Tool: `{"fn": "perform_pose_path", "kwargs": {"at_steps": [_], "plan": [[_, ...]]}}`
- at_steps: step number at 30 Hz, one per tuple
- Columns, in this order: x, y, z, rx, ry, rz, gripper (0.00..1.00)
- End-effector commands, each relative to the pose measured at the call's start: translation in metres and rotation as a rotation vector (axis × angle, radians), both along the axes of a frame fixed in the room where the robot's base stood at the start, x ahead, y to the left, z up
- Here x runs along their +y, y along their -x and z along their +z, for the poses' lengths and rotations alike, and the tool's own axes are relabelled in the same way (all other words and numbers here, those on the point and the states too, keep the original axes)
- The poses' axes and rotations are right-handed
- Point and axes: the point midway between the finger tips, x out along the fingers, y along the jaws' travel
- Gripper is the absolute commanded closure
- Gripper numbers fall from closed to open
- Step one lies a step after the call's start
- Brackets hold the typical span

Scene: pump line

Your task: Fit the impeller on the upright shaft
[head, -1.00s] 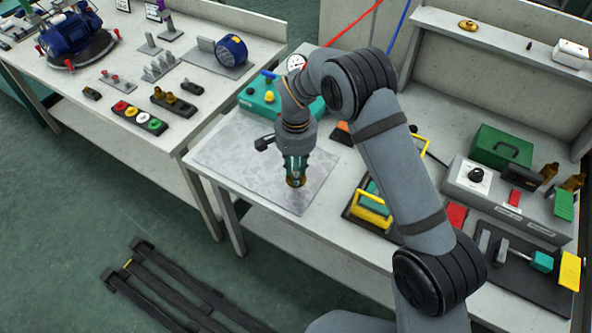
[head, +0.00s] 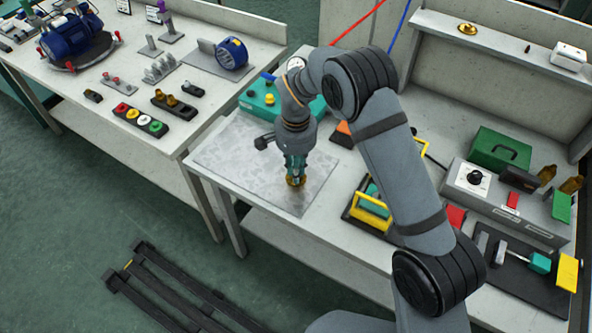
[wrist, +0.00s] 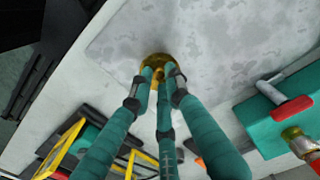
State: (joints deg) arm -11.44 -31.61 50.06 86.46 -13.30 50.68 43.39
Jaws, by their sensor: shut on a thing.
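A small brass-coloured impeller (head: 296,182) is at the tips of my gripper (head: 296,177), low over the grey mottled mat (head: 240,152) on the near bench. In the wrist view the impeller (wrist: 153,66) shows as a round gold disc between the teal fingertips (wrist: 160,74), which are shut on it. I cannot tell whether it still touches the mat. The fingers hide part of it. I cannot pick out the upright shaft for certain; small upright posts on grey bases (head: 160,69) stand on the left bench.
A blue motor (head: 232,52) on a grey plate and a larger blue pump (head: 68,35) are on the left bench. A teal box (head: 262,98) stands behind the mat. A yellow-handled tray (head: 368,207) is to its right. A gap separates the benches.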

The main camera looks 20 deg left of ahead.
Motion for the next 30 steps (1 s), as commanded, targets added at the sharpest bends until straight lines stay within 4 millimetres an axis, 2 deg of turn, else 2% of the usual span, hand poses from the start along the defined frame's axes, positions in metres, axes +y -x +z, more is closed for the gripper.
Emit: {"fn": "perform_pose_path", "kwargs": {"at_steps": [16,30], "plan": [[0.0,0.0,0.032,-0.001,-0.001,0.0,1.0],[0.0,0.0,0.038,-0.001,0.0,0.001,1.0]]}}
